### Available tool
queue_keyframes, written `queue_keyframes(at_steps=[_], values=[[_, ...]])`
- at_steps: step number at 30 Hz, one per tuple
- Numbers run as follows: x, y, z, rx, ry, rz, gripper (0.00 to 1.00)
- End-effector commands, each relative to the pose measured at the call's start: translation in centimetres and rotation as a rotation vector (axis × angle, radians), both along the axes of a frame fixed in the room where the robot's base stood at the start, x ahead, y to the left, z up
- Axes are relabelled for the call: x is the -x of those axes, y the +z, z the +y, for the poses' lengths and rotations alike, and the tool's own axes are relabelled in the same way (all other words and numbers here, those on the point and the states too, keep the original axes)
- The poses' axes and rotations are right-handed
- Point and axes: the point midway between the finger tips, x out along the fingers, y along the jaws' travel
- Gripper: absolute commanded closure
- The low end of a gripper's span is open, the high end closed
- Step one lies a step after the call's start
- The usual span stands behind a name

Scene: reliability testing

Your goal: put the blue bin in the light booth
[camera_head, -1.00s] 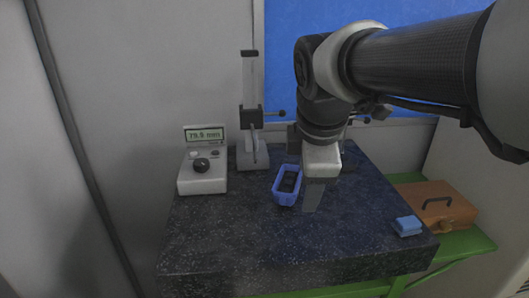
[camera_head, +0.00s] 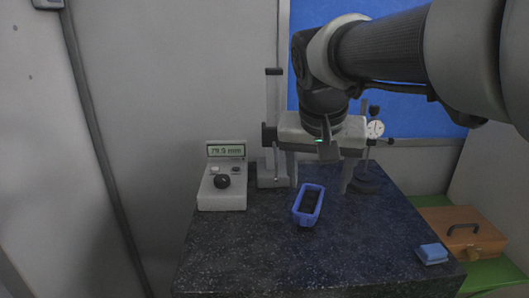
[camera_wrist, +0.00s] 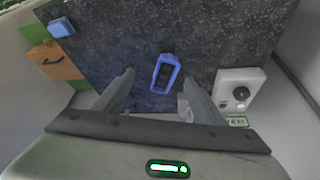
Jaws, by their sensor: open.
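The blue bin (camera_head: 306,220) is a small open-topped box with a dark inside. It stands upright on the dark speckled slab (camera_head: 250,250), and also shows in the wrist view (camera_wrist: 157,86), ahead of the fingers. My gripper (camera_head: 319,190) is open and empty, its two fingers spread wide. In the head view it is above and behind the bin, not visibly touching it. In the wrist view my gripper (camera_wrist: 158,80) has a finger on each side of the bin's near end.
A grey readout box with a knob (camera_head: 222,190) stands left of the bin. A gauge stand (camera_head: 272,130) and a dial indicator (camera_head: 375,129) stand behind, close to my gripper. A small blue block (camera_head: 432,254) lies at the slab's right edge, near an orange case (camera_head: 462,235). The slab's front is clear.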

Motion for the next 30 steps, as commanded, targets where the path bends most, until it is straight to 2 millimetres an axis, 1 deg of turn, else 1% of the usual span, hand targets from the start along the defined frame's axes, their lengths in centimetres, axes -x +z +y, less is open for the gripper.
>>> queue_keyframes(at_steps=[1, 4, 6, 8, 11, 14, 21, 24, 27, 30], values=[[-1.7, 0.2, 0.4, -0.006, -0.026, 0.007, 0.36], [-3.9, 0.5, 0.9, -0.014, -0.070, 0.012, 0.36], [-4.8, 0.6, 1.1, -0.018, -0.090, 0.012, 0.36], [-5.3, 0.5, 1.2, -0.020, -0.100, 0.012, 0.36], [-5.7, -0.3, 1.1, -0.020, -0.106, 0.014, 0.36], [-6.3, -2.1, 0.8, -0.021, -0.105, 0.017, 0.36], [-8.1, -7.0, 0.0, -0.022, -0.105, 0.017, 0.36], [-8.8, -8.7, -0.3, -0.021, -0.104, 0.016, 0.36], [-9.3, -9.9, -0.4, -0.021, -0.105, 0.015, 0.36], [-9.6, -10.5, -0.5, -0.022, -0.104, 0.012, 0.36]])
